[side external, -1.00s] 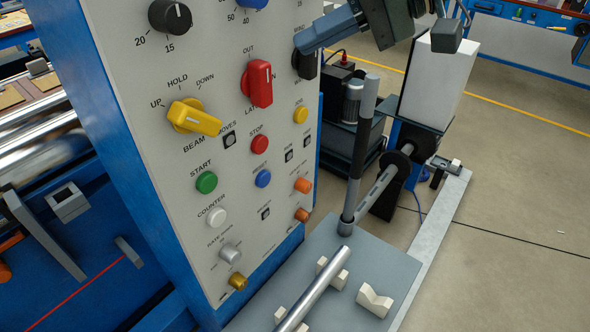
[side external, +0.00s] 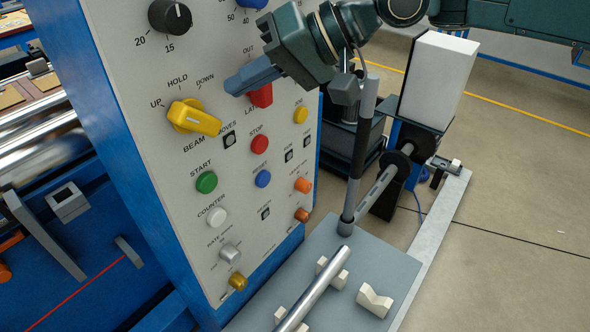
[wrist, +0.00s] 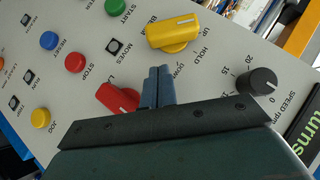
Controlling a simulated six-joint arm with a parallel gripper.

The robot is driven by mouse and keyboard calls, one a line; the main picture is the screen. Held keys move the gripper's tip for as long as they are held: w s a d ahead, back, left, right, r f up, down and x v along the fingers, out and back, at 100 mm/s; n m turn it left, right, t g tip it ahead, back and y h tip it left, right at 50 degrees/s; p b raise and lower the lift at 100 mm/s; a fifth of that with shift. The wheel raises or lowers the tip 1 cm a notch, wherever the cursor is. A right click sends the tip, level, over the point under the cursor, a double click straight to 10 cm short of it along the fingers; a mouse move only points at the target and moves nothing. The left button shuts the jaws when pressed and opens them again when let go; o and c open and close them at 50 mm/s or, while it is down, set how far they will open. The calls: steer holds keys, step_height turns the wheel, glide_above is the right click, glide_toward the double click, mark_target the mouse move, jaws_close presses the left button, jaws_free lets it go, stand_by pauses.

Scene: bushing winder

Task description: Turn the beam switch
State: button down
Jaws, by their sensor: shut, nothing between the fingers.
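The beam switch is a yellow rotary knob (side external: 193,117) on the grey control panel, with UP, HOLD and DOWN printed above it. Its white pointer line is on the left end, toward UP. The yellow knob also shows in the wrist view (wrist: 174,33), just beyond my fingertips. My gripper (side external: 230,88) is shut and empty, in front of the panel, above and to the right of the yellow knob and apart from it. In the wrist view my closed fingers (wrist: 158,72) lie between the yellow knob and the red lay-out knob (wrist: 118,100).
The red knob (side external: 261,96) is partly hidden behind my gripper. A black speed knob (side external: 170,16) sits above. Green start (side external: 206,182) and red stop (side external: 259,144) buttons sit below. A vertical grey post (side external: 358,160) stands right of the panel.

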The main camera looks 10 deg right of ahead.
mark_target(217, 131)
steer(key=shift+s+a+f, duration=0.75)
steer(key=shift+s+f, duration=0.05)
steer(key=shift+f, duration=0.25)
steer(key=shift+w+d+f+m+g+y, duration=0.1)
steer(key=shift+f+m+g+y, duration=0.2)
steer(key=shift+f+m+y, duration=0.35)
step_height(217, 131, down, 2)
steer(key=m+g+y, duration=0.1)
steer(key=m+y, duration=0.2)
steer(key=y, duration=0.1)
steer(key=shift+s+a+f, duration=0.15)
steer(key=shift+s+a, duration=0.05)
stand_by(0.3)
steer(key=shift+f, duration=0.1)
stand_by(0.7)
